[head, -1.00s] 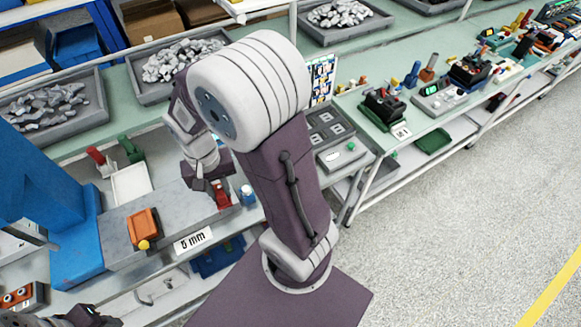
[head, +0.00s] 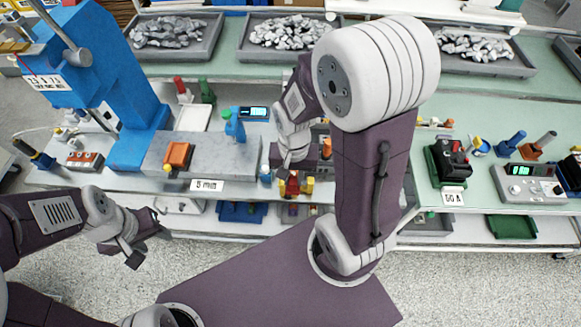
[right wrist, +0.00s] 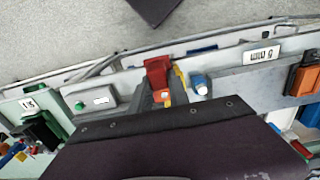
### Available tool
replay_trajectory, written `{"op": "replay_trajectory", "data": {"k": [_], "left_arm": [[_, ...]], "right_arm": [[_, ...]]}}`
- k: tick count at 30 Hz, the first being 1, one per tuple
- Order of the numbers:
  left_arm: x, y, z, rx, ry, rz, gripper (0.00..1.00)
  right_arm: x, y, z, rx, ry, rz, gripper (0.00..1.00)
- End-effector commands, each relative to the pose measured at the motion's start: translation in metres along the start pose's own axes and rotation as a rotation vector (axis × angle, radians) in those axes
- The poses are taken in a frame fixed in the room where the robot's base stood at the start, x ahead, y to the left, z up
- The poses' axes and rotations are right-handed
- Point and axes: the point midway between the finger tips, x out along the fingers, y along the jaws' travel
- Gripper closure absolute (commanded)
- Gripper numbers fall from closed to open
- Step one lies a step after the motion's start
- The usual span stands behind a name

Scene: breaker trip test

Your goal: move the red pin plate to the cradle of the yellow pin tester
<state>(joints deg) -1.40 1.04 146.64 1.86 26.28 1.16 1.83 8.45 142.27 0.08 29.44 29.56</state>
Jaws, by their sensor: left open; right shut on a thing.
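My right gripper (head: 290,172) is shut on a red piece (head: 291,186), which I take for the red pin plate. It hangs upright at the bench's front edge. In the right wrist view the red piece (right wrist: 157,72) shows between the fingers (right wrist: 163,97). A small yellow part (head: 309,185) is right beside it, and also shows in the wrist view (right wrist: 180,77); I cannot tell whether they touch. It may belong to the yellow pin tester; its cradle cannot be made out. My left gripper (head: 143,243) is open and empty, in front of the bench.
A blue press (head: 138,110) rises at left. My right arm hides part of the bench.

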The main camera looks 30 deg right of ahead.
Motion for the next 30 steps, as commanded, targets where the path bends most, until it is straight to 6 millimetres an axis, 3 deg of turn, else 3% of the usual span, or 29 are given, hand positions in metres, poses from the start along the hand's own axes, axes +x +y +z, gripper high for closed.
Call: {"op": "replay_trajectory", "data": {"k": [3, 9, 16, 22, 30], "left_arm": [[-0.003, 0.0, 0.0, 0.0, -0.002, 0.0, 0.54], [-0.01, 0.0, -0.001, 0.0, -0.001, 0.0, 0.54], [-0.011, 0.0, -0.001, 0.0, -0.002, 0.0, 0.54], [-0.017, 0.0, -0.001, 0.0, -0.001, 0.0, 0.54], [-0.016, 0.0, -0.001, 0.0, -0.001, 0.0, 0.54]], "right_arm": [[0.021, -0.006, -0.034, 0.005, -0.003, 0.001, 1.0], [0.044, -0.015, -0.074, 0.002, 0.001, -0.001, 1.0], [0.054, -0.016, -0.081, 0.0, 0.0, 0.0, 1.0], [0.086, -0.016, -0.08, 0.0, -0.002, 0.001, 1.0], [0.09, -0.016, -0.081, 0.001, 0.003, -0.002, 1.0]]}}
